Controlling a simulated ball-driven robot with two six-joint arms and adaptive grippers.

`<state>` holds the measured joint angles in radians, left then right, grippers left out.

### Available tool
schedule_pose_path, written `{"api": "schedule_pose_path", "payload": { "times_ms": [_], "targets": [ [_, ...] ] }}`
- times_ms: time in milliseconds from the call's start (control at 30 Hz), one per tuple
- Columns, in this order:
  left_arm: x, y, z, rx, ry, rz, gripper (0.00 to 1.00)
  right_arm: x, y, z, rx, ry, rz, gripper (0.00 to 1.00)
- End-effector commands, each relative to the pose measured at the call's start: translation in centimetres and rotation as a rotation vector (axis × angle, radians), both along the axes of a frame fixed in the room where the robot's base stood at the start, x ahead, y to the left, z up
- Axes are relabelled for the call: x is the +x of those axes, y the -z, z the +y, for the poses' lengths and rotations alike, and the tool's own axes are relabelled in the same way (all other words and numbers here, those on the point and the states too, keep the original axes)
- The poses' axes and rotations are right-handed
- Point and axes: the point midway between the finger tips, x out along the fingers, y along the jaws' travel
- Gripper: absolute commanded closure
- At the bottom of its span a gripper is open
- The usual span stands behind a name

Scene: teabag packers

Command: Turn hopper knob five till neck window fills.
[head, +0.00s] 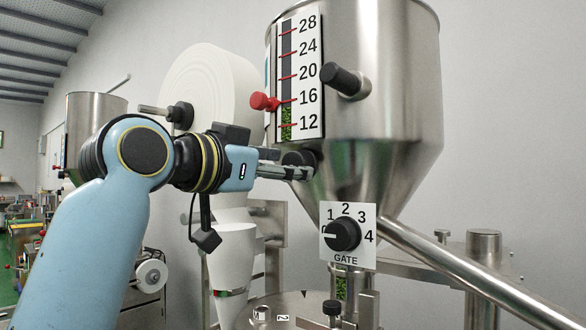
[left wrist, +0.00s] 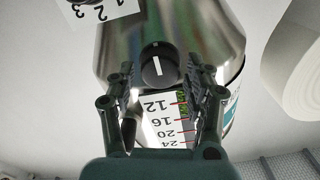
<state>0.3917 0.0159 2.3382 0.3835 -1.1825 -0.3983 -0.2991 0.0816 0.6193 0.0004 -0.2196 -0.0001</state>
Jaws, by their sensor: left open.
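The neck window (head: 341,288) below shows green leaf, partly hidden. My left gripper (head: 297,164) is open beside the hopper's cone, above and left of the GATE plate. Another black knob (head: 294,158) is partly behind its fingers. In the left wrist view this knob (left wrist: 158,68) lies between the open fingertips (left wrist: 166,80); contact is unclear.
A level gauge (head: 301,75) marked 12 to 28 shows green up to about 14, with a red pointer (head: 264,102) near 16. A black handle (head: 343,79) juts from the hopper. A white roll (head: 207,90) stands behind my arm. A steel tube (head: 450,270) slants at lower right.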

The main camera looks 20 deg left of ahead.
Motion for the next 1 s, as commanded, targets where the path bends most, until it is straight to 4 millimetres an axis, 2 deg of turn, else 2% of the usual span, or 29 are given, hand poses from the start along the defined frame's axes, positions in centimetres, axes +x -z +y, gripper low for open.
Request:
{"api": "schedule_pose_path", "payload": {
  "times_ms": [100, 300, 833, 933, 967, 1000],
  "targets": [
    [-2.1, 0.1, 0.8, 0.007, -0.001, 0.001, 0.48, 0.0, 0.0, 0.1, 0.001, 0.0, 0.0, 0.34],
    [-4.1, 0.1, 1.5, 0.003, 0.0, 0.001, 0.48, -0.1, 0.0, 0.1, 0.001, 0.0, 0.001, 0.34],
    [-4.3, 0.3, 1.6, 0.0, -0.001, 0.006, 0.48, -0.1, 0.0, 0.2, 0.002, 0.0, 0.001, 0.34],
    [-4.4, 2.4, 1.9, 0.0, -0.016, 0.06, 0.48, 0.0, 0.0, 0.2, 0.002, 0.0, 0.001, 0.34],
    [-4.5, 3.6, 2.0, -0.001, -0.024, 0.092, 0.48, 0.0, 0.0, 0.2, 0.003, 0.001, 0.001, 0.34],
    [-4.7, 5.7, 2.3, 0.001, -0.04, 0.146, 0.48, 0.0, 0.0, 0.2, 0.003, 0.001, 0.001, 0.34]
  ]
}}
